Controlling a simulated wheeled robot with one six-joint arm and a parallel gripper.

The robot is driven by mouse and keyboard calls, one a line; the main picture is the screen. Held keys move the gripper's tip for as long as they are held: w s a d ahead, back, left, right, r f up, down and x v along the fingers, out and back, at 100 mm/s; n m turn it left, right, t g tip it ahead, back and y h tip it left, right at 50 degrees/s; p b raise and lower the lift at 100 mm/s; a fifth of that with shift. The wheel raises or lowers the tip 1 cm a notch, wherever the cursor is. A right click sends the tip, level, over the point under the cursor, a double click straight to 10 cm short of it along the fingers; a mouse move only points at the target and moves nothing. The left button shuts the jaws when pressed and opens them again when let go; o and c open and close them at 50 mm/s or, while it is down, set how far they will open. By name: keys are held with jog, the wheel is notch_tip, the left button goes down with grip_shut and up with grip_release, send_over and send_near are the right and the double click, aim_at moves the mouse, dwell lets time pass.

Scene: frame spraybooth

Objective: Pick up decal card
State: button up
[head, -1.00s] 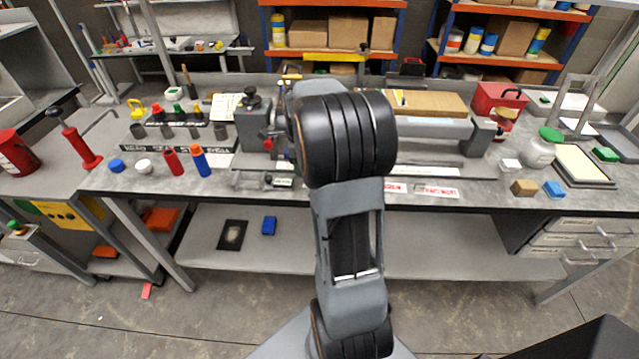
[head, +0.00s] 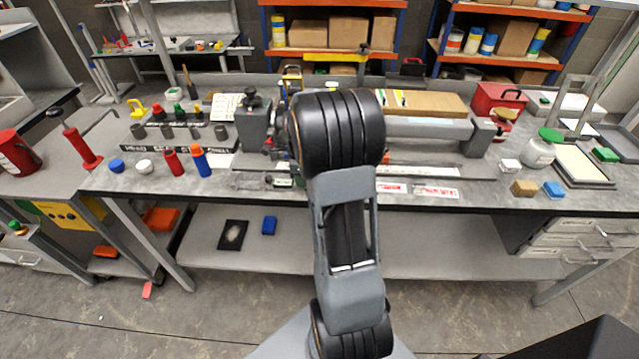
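Two small white cards with red print lie flat near the front edge of the grey workbench (head: 480,199). The left card (head: 390,187) is just right of my arm, and the right card (head: 437,192) lies beside it. Either could be the decal card; the print is too small to read. My arm rises through the middle of the head view and covers part of the bench. My gripper is hidden behind the arm, so its fingers and anything in them do not show.
Red (head: 173,162) and blue bottles (head: 200,160) stand at left.

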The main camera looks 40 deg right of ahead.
grip_shut()
jog(key=shift+r, duration=0.1)
